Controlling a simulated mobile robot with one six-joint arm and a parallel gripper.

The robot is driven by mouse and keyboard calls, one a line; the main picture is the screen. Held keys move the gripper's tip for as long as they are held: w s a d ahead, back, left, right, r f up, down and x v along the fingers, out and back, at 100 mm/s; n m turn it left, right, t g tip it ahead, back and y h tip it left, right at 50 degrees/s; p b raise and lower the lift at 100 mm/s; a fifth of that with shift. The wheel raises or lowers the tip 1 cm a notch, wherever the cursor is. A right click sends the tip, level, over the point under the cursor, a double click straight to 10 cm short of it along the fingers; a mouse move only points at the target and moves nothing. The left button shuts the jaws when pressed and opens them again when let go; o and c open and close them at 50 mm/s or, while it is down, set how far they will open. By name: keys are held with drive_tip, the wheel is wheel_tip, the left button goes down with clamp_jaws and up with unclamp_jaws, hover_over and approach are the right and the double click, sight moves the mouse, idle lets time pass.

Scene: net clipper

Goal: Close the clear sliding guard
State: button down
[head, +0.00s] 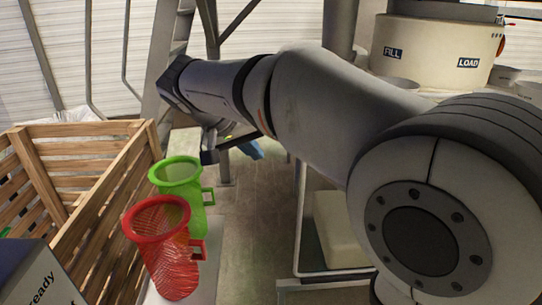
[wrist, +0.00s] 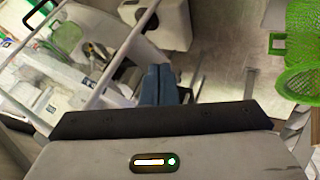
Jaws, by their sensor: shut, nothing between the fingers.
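My gripper (wrist: 160,84) shows in the wrist view as two blue fingers pressed together, shut and empty. In the head view my gripper (head: 251,150) is partly hidden below my arm. In the wrist view a pale, see-through panel (wrist: 52,82) lies at the left, inside a metal frame. It looks like the clear guard, but I cannot tell how far it is slid. A black handle (wrist: 37,14) is at the top left. My fingers are to the right of the panel, apart from it. I cannot make out the guard in the head view.
A red mesh basket (head: 163,240) and a green mesh basket (head: 178,172) stand beside a wooden crate (head: 84,172) at the left. A drum marked FILL and LOAD (head: 440,42) is at the back right. The floor (head: 245,225) between baskets and right-hand frame is clear.

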drive_tip(key=w+d+f+p, duration=0.2)
drive_tip(key=w+d+f, duration=0.1)
drive_tip(key=d+f, duration=0.4)
drive_tip(key=shift+w+d+f, duration=0.25)
drive_tip(key=shift+d, duration=0.5)
